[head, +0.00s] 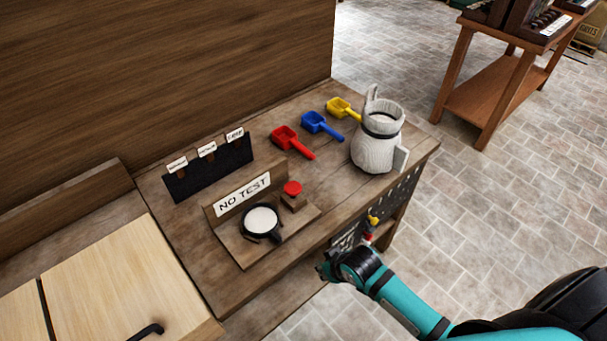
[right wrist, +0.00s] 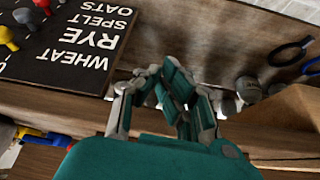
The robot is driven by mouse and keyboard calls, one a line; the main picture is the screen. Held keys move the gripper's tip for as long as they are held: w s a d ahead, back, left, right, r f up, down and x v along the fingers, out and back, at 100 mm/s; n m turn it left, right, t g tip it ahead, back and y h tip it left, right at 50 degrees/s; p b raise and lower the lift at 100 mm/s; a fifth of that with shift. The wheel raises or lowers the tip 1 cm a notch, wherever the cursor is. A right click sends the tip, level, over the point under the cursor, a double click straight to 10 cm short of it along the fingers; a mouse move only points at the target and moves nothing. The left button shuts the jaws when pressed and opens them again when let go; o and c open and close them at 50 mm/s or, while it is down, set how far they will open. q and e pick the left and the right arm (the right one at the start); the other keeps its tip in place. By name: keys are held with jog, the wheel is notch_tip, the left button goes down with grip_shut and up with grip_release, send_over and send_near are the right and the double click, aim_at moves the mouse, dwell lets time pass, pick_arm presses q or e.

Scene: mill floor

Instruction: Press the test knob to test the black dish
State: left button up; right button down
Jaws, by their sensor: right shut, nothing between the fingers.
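The black dish (head: 278,237) holds pale, flour-like stuff and sits on a wooden stand (head: 242,252) on the bench. A sign reading "NO TEST" (head: 243,193) stands behind it. The red test knob (head: 292,188) sits on a small wooden block, to the right of the dish. My right gripper (head: 326,268) is at the bench's front edge, right of and nearer than the dish, apart from dish and knob. In the right wrist view its fingers (right wrist: 178,78) are shut with nothing between them. My left gripper is not in view.
Red (head: 286,139), blue (head: 315,123) and yellow (head: 340,107) scoops and a white jug (head: 374,154) stand behind and right. A black labelled rack (head: 210,170) is at left. A board with grain names (right wrist: 75,45) and coloured pegs shows in the right wrist view.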

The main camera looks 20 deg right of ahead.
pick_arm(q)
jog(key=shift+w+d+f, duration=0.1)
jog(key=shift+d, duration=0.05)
pick_arm(e)
jog(key=w+r+t, duration=0.1)
jog(key=w+r, duration=0.2)
jog(key=r, duration=0.6)
jog(key=w+r+n+t+y, duration=0.1)
jog(key=w+r, duration=0.3)
jog(key=r, duration=0.5)
jog(key=w+d+r+t, duration=0.1)
jog(key=w+r, duration=0.3)
jog(key=r, duration=0.5)
jog(key=shift+w+r+n+y, duration=0.2)
jog(key=shift+r+n+y, duration=0.1)
jog(key=shift+y, duration=0.1)
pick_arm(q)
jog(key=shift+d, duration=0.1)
pick_arm(e)
jog(key=shift+w+f, duration=0.1)
